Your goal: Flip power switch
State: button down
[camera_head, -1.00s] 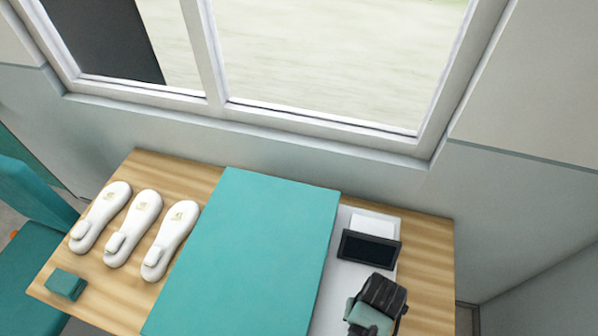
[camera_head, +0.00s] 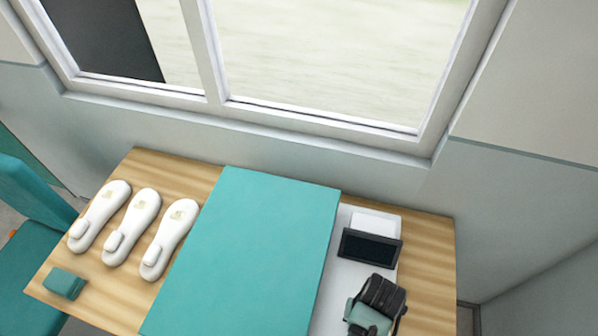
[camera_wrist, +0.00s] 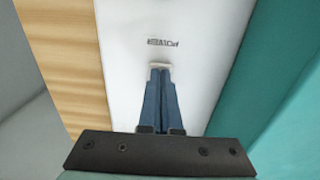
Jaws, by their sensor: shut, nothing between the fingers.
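In the wrist view my gripper (camera_wrist: 160,73) is shut, its two blue fingers pressed together with nothing between them. The fingertips are over a white panel (camera_wrist: 125,30), at or just in front of a small pale switch (camera_wrist: 160,65). I cannot tell if they touch it. The switch is partly hidden by the fingertips, so its position is unclear. A dark POWER label (camera_wrist: 163,43) reads upside down just beyond it. In the head view the dark and teal end of my arm is over the right part of the table, and the fingertips are hidden.
In the head view a large teal slab (camera_head: 255,250) lies left of the white panel (camera_head: 345,225). A black screen (camera_head: 371,247) stands on the panel behind my arm. Several white insoles (camera_head: 132,227) and a small teal block (camera_head: 64,283) lie at the left of the wooden table (camera_head: 430,260).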

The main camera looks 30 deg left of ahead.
jog(key=shift+f, duration=0.35)
jog(key=shift+r, duration=0.15)
notch_tip(320, 180, up, 7)
jog(key=p, duration=0.7)
dwell(0.6)
